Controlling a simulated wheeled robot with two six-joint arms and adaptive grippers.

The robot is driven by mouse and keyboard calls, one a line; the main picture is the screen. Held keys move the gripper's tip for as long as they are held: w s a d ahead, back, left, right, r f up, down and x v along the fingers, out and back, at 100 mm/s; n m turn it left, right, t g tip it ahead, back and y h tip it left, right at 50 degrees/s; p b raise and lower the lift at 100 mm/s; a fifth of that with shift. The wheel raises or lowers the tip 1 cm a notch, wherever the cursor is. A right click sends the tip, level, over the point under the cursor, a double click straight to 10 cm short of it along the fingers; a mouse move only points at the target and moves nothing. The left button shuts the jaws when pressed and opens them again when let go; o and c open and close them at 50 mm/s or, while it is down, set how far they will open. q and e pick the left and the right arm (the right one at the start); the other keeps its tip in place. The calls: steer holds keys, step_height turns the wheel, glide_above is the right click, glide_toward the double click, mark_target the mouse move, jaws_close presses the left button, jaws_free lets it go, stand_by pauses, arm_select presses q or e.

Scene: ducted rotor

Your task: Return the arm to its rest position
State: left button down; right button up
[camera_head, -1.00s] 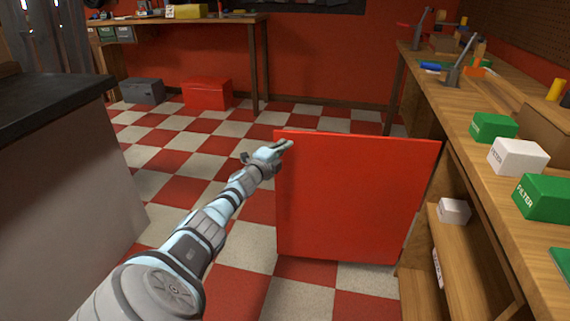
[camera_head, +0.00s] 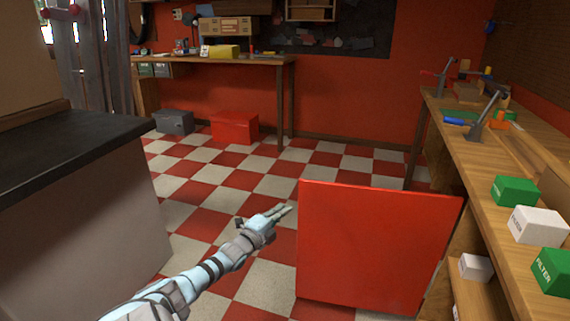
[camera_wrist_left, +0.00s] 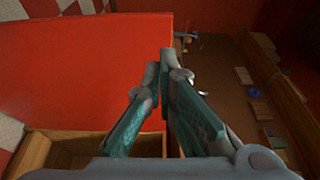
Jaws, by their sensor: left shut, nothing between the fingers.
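My left gripper (camera_head: 283,213) reaches in from the lower left in the head view. It is shut and empty, just left of the upper left edge of a red door panel (camera_head: 375,245). The door stands open beside the right-hand workbench. In the left wrist view the gripper's fingers (camera_wrist_left: 165,58) meet at their tips, with the red panel (camera_wrist_left: 90,70) behind and to the left. I cannot tell from these views whether the fingers touch the panel. My right gripper does not show.
The wooden workbench (camera_head: 482,172) on the right holds green and white filter boxes and tools. A dark-topped counter (camera_head: 70,150) stands on the left. A red box (camera_head: 234,127) and a grey box (camera_head: 174,122) sit on the far floor. The checkered floor (camera_head: 215,185) between is clear.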

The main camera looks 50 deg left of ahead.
arm_select(q)
steer(key=shift+s+f, duration=0.1)
steer(key=shift+s, duration=0.15)
